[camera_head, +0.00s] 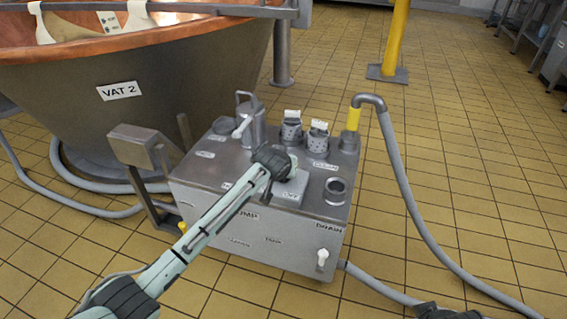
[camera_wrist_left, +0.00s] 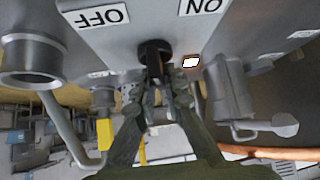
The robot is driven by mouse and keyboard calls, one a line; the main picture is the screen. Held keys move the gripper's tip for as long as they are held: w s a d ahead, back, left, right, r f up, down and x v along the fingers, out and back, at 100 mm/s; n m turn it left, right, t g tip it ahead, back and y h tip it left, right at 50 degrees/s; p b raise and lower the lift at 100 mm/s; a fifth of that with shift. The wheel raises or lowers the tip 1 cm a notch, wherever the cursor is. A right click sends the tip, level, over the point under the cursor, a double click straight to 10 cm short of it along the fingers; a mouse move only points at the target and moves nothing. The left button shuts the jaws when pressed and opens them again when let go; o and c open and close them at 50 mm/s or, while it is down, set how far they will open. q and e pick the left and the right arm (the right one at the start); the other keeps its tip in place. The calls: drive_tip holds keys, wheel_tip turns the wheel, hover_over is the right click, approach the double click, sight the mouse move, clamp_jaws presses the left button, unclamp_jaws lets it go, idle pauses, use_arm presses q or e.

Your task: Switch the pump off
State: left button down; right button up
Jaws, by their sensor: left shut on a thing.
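The pump unit (camera_head: 195,170) is a grey steel box beside the vat. On it a small raised switch box (camera_head: 291,192) stands under my left gripper (camera_head: 277,166). In the left wrist view, the switch box carries an OFF label (camera_wrist_left: 97,17) at left and an ON label (camera_wrist_left: 203,5) at right. A black switch knob (camera_wrist_left: 155,50) sits between them, and my left gripper (camera_wrist_left: 157,78) is shut on it. I cannot tell which label the knob points to. A small lamp (camera_wrist_left: 190,62) near the ON side glows whitish-orange.
A copper vat marked VAT 2 (camera_head: 200,70) stands at the left. Several canisters (camera_head: 291,130) and a hose fitting with a yellow sleeve (camera_head: 353,117) rise behind the switch box. A grey hose (camera_head: 420,225) loops over the floor at right. Tiled floor (camera_head: 480,150) beyond it is open.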

use_arm(q)
drive_tip(key=shift+s+d+n+y, duration=0.1)
drive_tip(key=shift+d+n+y, duration=0.05)
drive_tip(key=shift+n+y, duration=0.55)
drive_tip(key=shift+f+n+y, duration=0.1)
drive_tip(key=shift+n+y, duration=0.3)
drive_tip(key=shift+n, duration=0.4)
drive_tip(key=shift+n+y, duration=0.5)
drive_tip(key=shift+n, duration=0.1)
use_arm(e)
drive_tip(key=shift+x, duration=1.05)
drive_tip(key=shift+s+a, duration=0.1)
drive_tip(key=shift+a, duration=0.05)
use_arm(q)
drive_tip(key=c, duration=1.6)
unclamp_jaws()
drive_tip(key=v, duration=0.7)
drive_tip(key=shift+s+r, duration=0.1)
drive_tip(key=shift+r, duration=0.15)
